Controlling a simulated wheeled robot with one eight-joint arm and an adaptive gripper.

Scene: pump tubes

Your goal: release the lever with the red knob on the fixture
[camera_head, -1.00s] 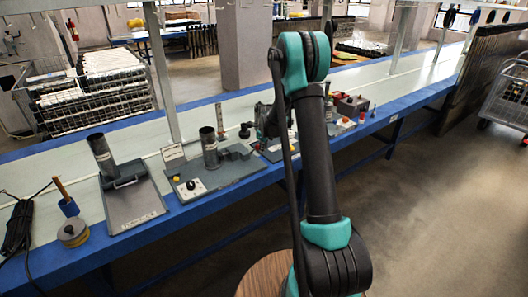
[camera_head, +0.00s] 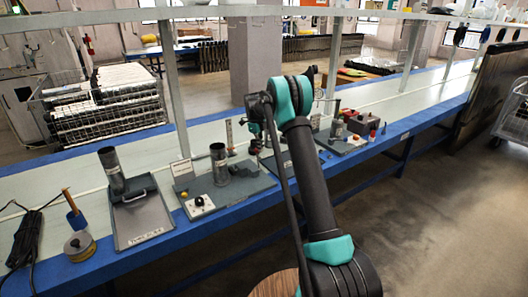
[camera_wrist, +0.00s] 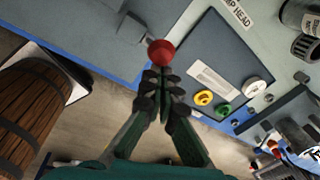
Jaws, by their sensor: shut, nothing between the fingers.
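The red knob (camera_wrist: 160,52) shows in the wrist view, just beyond my gripper's fingertips. A dark lever runs from it toward the upper left. Whether the fingertips touch the knob is unclear. My gripper (camera_wrist: 163,75) has its fingertips together and nothing between them. The fixture's dark panel (camera_wrist: 195,50) lies to the right of the knob, with a pale label, a yellow ring button (camera_wrist: 204,98), a green one (camera_wrist: 223,111) and a white dial (camera_wrist: 255,88). In the head view my arm covers much of this spot, and the red knob cannot be made out.
A blue-edged bench (camera_head: 230,204) runs across. Left of my arm stand a grey station with an upright tube (camera_head: 219,164) and a tray with a tilted tube (camera_head: 111,168). To the right are a red-topped box (camera_head: 358,122) and small bottles. A wooden barrel (camera_wrist: 28,100) shows in the wrist view.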

